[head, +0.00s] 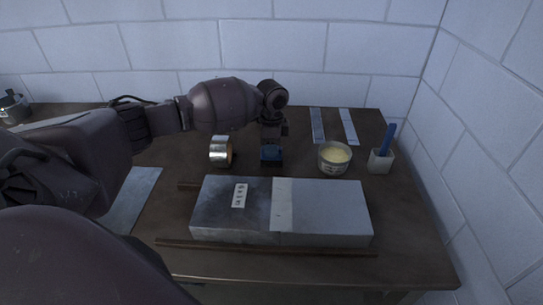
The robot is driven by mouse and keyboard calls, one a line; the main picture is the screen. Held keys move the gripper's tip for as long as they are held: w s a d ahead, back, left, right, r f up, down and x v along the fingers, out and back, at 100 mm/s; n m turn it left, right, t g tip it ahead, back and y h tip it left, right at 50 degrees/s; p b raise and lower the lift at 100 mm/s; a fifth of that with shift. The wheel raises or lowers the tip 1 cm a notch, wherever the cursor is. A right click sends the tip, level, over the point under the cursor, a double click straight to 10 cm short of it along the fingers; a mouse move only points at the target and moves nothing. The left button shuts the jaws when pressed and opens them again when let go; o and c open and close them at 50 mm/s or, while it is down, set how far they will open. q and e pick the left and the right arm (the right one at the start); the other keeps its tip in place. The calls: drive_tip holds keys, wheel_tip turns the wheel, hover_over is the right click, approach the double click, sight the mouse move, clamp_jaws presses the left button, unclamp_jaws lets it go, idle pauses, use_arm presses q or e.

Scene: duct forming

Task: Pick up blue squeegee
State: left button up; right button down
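My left arm reaches in from the left, across the back of the table. My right gripper is not in view.
A grey duct (325,208) with a pale band lies in front on wooden strips. A silver tape roll (219,152) stands left of the gripper.

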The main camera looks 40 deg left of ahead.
use_arm(q)
clamp_jaws()
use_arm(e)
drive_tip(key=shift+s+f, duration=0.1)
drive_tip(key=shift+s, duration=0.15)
